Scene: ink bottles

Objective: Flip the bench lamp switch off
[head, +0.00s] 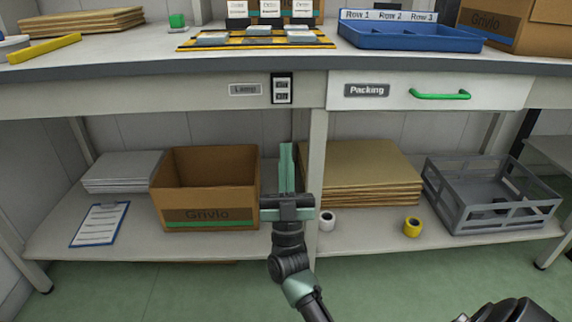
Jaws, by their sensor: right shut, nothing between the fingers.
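The lamp switch (282,89) is a black plate with a pale face, set in the front panel of the bench under the tabletop edge. A grey label reading "Lamp" (245,89) is just left of it. The markings on the switch are too small to read, so I cannot tell its position. My right gripper (287,149) is shut and empty, its green fingers pointing up. In the picture its tips are below the switch, with a visible gap. My left gripper is not in view. The lamp itself is not visible.
A "Packing" drawer (428,91) with a green handle (440,95) is right of the switch, past the bench leg (316,150). The lower shelf holds a cardboard box (210,215), brown sheets (360,175) and a grey crate (485,215). A blue tray (405,38) is on top.

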